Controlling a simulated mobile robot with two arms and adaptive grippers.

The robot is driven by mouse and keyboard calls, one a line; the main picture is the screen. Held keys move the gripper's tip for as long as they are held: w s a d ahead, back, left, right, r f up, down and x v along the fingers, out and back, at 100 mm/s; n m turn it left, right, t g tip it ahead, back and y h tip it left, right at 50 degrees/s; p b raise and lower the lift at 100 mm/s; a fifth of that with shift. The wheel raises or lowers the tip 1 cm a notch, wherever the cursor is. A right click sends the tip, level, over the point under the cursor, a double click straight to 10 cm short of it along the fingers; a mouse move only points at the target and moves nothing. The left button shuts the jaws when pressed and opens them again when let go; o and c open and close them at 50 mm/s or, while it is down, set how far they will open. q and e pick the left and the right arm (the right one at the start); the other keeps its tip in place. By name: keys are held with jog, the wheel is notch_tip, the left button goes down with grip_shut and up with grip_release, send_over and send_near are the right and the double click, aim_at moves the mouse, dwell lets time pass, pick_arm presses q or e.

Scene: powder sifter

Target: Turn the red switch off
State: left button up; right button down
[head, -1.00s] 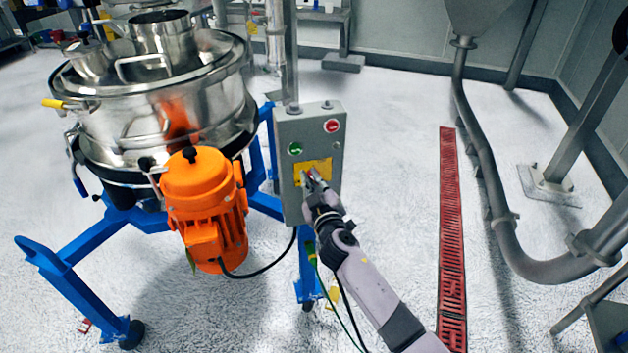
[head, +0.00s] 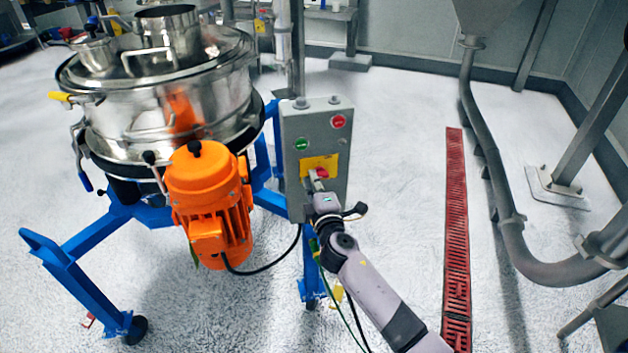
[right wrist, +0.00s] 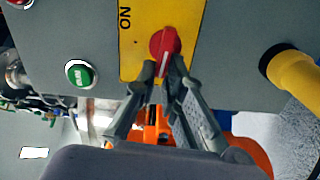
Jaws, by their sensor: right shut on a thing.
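The red switch (head: 322,172) is a rotary knob on a yellow plate (head: 318,162) on the front of the grey control box (head: 335,137). In the right wrist view the red switch (right wrist: 164,43) shows a white mark pointing down, and "ON" is printed up and to its left on the yellow plate (right wrist: 131,45). My right gripper (head: 319,183) is at the lower side of the switch. In the right wrist view its fingertips (right wrist: 163,72) are closed on the knob's lower end. My left gripper is not in view.
A green button (head: 302,144) and a red button (head: 338,122) sit above the plate. An orange motor (head: 208,205) and the steel sifter (head: 165,100) on a blue frame stand left of the box. The floor to the right is open up to a red drain grate (head: 456,230).

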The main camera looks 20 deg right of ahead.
jog(key=shift+f+n, duration=0.2)
jog(key=shift+n, duration=0.4)
jog(key=c, duration=1.7)
grip_release()
jog(key=s, duration=1.2)
jog(key=shift+a, duration=0.2)
